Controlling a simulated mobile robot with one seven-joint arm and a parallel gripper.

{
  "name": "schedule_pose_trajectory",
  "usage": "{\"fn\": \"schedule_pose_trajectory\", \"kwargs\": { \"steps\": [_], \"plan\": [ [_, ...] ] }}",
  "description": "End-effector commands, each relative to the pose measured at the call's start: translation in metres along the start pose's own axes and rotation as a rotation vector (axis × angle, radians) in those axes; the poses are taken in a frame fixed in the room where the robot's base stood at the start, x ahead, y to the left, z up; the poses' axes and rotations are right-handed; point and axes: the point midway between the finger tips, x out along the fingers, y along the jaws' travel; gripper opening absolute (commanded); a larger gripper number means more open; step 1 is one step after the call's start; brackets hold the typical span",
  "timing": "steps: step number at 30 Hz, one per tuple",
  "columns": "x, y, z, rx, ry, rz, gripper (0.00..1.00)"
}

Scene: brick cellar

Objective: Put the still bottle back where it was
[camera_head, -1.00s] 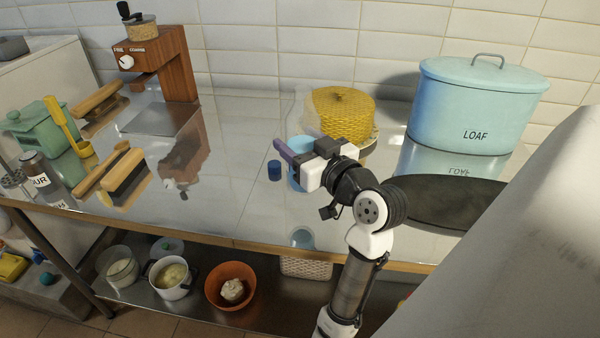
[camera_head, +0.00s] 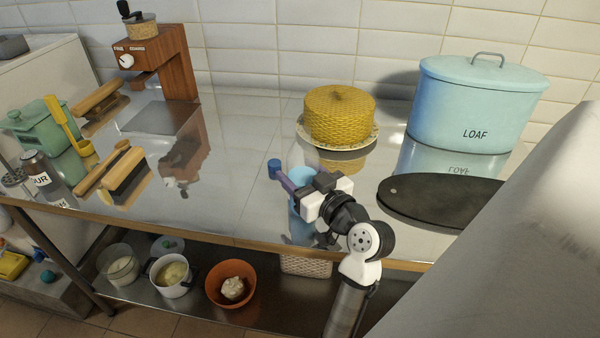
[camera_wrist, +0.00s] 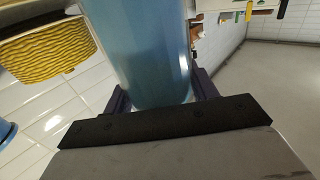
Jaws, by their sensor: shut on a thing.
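A light blue bottle (camera_head: 297,226) with a pale, see-through upper part stands about upright near the front edge of the counter. My gripper (camera_head: 303,182) is shut around its body, with a purple finger showing on its left side. Whether the bottle's base touches the counter I cannot tell. In the wrist view the blue bottle (camera_wrist: 150,50) fills the space between the two dark fingers of my gripper (camera_wrist: 162,93). A small dark blue cylinder (camera_head: 274,168), perhaps a cap, stands on the counter just behind the left finger.
A yellow woven dome on a plate (camera_head: 363,144) stands behind the bottle. A blue LOAF bin (camera_head: 475,105) and a dark oval board (camera_head: 440,198) are to the right. A wooden grinder (camera_head: 160,65) and brushes are at left. The counter (camera_head: 235,200) left of the bottle is clear.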

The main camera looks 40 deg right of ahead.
Motion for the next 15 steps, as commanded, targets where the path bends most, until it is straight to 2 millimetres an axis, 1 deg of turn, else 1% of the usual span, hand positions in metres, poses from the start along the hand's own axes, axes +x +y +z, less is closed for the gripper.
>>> {"fn": "schedule_pose_trajectory", "kwargs": {
  "steps": [1,2,6,7,15],
  "plan": [
    [0.0000,-0.0002,0.0024,-0.001,0.002,0.000,0.17],
    [0.0000,-0.0001,0.0029,0.000,0.000,0.000,0.59],
    [0.0000,0.0000,0.0017,0.000,0.000,0.000,0.77],
    [0.0000,0.0000,0.0017,0.000,0.000,0.000,0.80],
    [0.0000,0.0000,0.0008,0.000,0.000,0.000,0.80]
  ]
}}
